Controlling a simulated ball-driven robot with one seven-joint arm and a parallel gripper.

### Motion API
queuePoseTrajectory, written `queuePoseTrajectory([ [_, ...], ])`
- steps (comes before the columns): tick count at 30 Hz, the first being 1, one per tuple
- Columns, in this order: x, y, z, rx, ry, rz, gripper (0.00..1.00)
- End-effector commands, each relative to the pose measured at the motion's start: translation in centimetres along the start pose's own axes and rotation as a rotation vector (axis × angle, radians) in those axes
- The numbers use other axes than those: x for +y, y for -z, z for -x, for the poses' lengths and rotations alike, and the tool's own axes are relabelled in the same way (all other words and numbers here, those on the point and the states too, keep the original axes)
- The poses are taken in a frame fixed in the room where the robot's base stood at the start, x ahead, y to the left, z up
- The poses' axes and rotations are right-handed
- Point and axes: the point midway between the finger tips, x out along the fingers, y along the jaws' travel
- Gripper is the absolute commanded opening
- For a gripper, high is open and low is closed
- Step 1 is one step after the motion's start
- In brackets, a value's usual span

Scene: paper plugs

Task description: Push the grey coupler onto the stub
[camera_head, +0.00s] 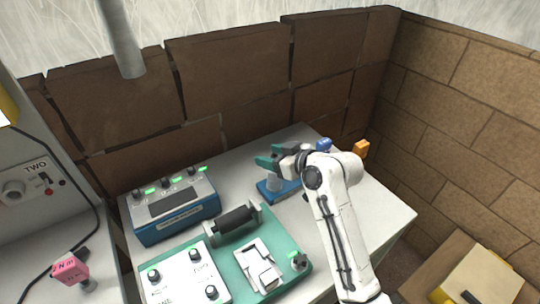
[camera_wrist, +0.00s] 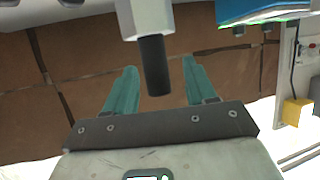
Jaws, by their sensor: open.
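My gripper (camera_head: 268,157) has its teal jaws apart over a light grey upright piece (camera_head: 273,182) on a blue base (camera_head: 267,194). I take this piece to be the grey coupler, but cannot be sure. In the wrist view, a pale grey faceted body (camera_wrist: 146,20) carries a dark cylinder (camera_wrist: 154,68), which lies between the open fingers in the picture. Gaps show on both sides, and no finger appears to touch it. The jaws and arm partly cover the area in the head view. I cannot tell which part is the stub.
A blue device (camera_head: 178,208) with knobs stands left. A green board (camera_head: 226,258) with a dark roller (camera_head: 237,218) lies in front. An orange block (camera_head: 361,148) and a small blue part (camera_head: 323,144) are behind my arm. A pink block (camera_head: 70,268) is far left.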

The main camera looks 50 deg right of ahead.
Motion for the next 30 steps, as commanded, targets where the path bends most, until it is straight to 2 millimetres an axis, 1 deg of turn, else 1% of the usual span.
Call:
queuePoseTrajectory([
  [5, 0.0, -0.2, 3.0, 0.001, -0.003, 0.000, 0.56],
  [9, 0.0, -0.2, 5.8, 0.001, -0.003, 0.000, 0.56],
  [15, 0.1, -0.1, 8.8, 0.000, -0.002, 0.000, 0.56],
  [18, 0.0, -0.1, 9.6, 0.000, -0.001, 0.000, 0.56],
  [21, 0.0, -0.1, 10.0, -0.001, -0.001, 0.000, 0.56],
  [30, 0.0, -0.1, 10.1, -0.001, -0.001, 0.000, 0.56],
])
